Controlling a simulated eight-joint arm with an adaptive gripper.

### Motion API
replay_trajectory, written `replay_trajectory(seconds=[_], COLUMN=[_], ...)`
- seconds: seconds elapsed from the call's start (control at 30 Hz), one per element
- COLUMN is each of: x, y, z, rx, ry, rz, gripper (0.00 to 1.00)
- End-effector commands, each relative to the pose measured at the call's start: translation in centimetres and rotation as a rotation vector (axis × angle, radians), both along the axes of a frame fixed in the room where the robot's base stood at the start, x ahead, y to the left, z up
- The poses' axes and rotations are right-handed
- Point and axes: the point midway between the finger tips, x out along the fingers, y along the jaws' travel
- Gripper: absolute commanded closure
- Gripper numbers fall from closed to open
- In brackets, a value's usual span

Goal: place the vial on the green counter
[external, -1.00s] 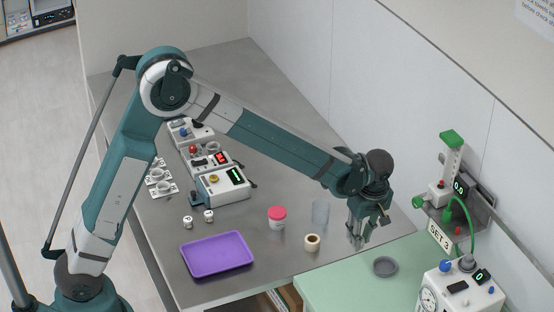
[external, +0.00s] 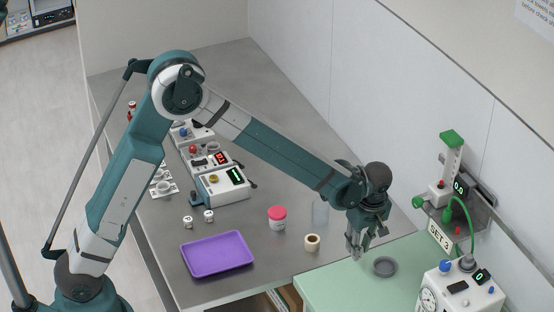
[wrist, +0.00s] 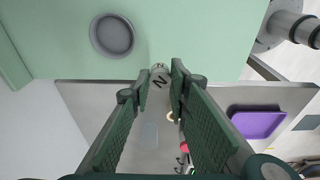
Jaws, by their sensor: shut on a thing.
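My gripper (external: 357,252) is over the left back edge of the green counter (external: 330,280). In the wrist view its fingers (wrist: 158,82) are shut on a small grey vial (wrist: 160,77) with a dark letter-like mark. The vial sits at the fingertips, against the background of the counter's edge. In the external view the fingers mostly hide the vial. I cannot tell whether it touches the counter.
A round grey dish (external: 385,266) lies on the counter, right of my gripper. On the grey table, a tape roll (external: 312,242), a clear cup (external: 320,212), a red-lidded jar (external: 277,219) and a purple tray (external: 217,253) stand to the left. A gauge device (external: 458,288) stands at right.

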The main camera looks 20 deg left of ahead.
Motion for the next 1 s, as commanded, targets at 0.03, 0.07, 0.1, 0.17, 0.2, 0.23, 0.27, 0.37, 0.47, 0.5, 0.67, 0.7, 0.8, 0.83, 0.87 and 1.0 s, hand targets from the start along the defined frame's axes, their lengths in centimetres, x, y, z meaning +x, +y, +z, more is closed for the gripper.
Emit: replay_trajectory(seconds=[0.03,0.07,0.1,0.17,0.2,0.23,0.27,0.37,0.47,0.5,0.67,0.7,0.8,0.83,0.87,1.0], x=[0.0,0.0,0.0,0.0,0.0,0.0,0.0,0.0,0.0,0.0,0.0,0.0,0.0,0.0,0.0,0.0], y=[0.0,0.0,0.0,0.0,0.0,0.0,0.0,0.0,0.0,0.0,0.0,0.0,0.0,0.0,0.0,0.0], z=[-0.7,-1.1,-1.4,-1.9,-2.0,-2.1,-2.2,-2.2,-2.2,-2.2,-2.7,-3.0,-4.1,-4.4,-4.7,-5.7], rx=[0.000,0.000,0.000,0.000,0.000,0.000,0.000,0.000,0.000,0.000,0.000,0.000,0.000,0.000,0.000,0.000], ry=[0.000,0.000,0.000,0.000,0.000,0.000,0.000,0.000,0.000,0.000,0.000,0.000,0.000,0.000,0.000,0.000], rz=[0.000,0.000,0.000,0.000,0.000,0.000,0.000,0.000,0.000,0.000,0.000,0.000,0.000,0.000,0.000,0.000], gripper=[0.90,0.90,0.90,0.90,0.90,0.90,0.90,0.90,0.90,0.90,0.90,0.90,0.90,0.90,0.90,0.90])
